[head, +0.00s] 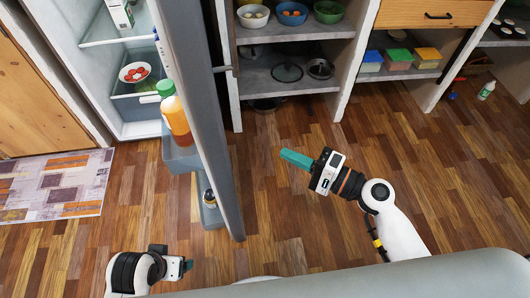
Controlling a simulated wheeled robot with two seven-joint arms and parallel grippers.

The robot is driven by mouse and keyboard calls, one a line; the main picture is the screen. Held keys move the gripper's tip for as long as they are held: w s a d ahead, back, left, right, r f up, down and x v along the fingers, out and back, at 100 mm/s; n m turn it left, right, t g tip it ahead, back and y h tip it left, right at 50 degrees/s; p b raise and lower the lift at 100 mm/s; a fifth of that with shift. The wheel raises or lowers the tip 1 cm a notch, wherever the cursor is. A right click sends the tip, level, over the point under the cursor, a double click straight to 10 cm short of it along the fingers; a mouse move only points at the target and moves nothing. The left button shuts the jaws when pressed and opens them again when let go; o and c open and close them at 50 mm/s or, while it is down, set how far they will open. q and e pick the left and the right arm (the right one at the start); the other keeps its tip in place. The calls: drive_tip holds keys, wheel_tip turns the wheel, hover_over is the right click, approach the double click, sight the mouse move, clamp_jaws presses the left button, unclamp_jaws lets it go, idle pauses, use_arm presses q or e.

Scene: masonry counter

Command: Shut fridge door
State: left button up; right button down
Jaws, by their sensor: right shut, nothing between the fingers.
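The fridge (88,57) stands at the upper left with its interior showing. Its grey door (201,90) stands open and juts out toward me, with its shelves on the left side. An orange bottle with a green cap (174,113) stands in a door shelf (181,156), and a small dark bottle (209,198) is in a lower one. My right gripper (296,159) is shut and empty, with teal fingers, to the right of the door and apart from it. My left gripper (188,265) is at the bottom left, below the door's near end; its fingers are too small to judge.
Inside the fridge are a carton (120,14) and a bowl of red and white food (134,72). Right of the door, masonry shelves (280,83) hold bowls and pans. A patterned rug (52,185) lies at left. The wooden floor (290,220) around my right gripper is clear.

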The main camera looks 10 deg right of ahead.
use_arm(q)
wheel_tip(320, 180, down, 7)
drive_tip(key=p, duration=0.1)
drive_tip(key=shift+w+p, duration=0.15)
drive_tip(key=shift+p, duration=0.25)
use_arm(e)
drive_tip(key=s+a+x, duration=0.1)
drive_tip(key=s+x, duration=0.1)
drive_tip(key=x, duration=1)
drive_tip(key=shift+a, duration=0.35)
use_arm(q)
drive_tip(key=shift+d, duration=0.1)
